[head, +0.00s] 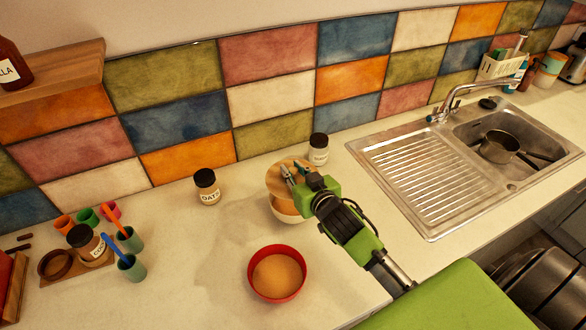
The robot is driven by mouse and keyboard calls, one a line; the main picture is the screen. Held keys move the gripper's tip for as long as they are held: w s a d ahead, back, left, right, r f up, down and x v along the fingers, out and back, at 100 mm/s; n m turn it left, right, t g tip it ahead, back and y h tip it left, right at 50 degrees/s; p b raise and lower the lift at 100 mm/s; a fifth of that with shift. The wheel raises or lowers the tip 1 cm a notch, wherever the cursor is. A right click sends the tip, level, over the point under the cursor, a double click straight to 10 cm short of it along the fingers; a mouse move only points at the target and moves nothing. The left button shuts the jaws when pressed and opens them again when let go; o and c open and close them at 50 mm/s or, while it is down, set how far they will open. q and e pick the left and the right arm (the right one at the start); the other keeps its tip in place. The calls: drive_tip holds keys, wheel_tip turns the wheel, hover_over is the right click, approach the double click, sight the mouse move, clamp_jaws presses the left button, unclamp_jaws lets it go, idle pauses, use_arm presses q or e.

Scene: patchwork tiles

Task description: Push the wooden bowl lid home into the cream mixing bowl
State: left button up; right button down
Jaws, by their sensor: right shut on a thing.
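The wooden bowl lid (275,181) is a round wooden disc at the middle of the head view. My right gripper (291,173) comes in from the right and is shut on the lid at its top. The cream mixing bowl (283,215) stands on the counter just below the lid. Its near rim and a tan-orange inside show under the lid's near edge, so the lid does not look flush with the rim. The gripper and arm hide the bowl's right side. My left gripper is not in view.
A red bowl (301,284) with tan contents stands in front. An oats jar (207,187) is to the left, and another dark-lidded jar (318,150) stands close behind the lid. Cups and a jar sit at far left. The sink (470,150) is to the right.

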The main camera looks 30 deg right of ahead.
drive_tip(key=shift+f+b, duration=1.8)
drive_tip(key=shift+f, duration=1.05)
drive_tip(key=shift+p, duration=0.75)
drive_tip(key=shift+f+b, duration=0.55)
drive_tip(key=shift+f, duration=0.3)
drive_tip(key=c, duration=1.8)
unclamp_jaws()
drive_tip(key=shift+o, duration=0.2)
drive_tip(key=shift+s, duration=0.15)
drive_tip(key=v, duration=1.1)
drive_tip(key=shift+s+r, duration=0.2)
drive_tip(key=shift+s, duration=0.2)
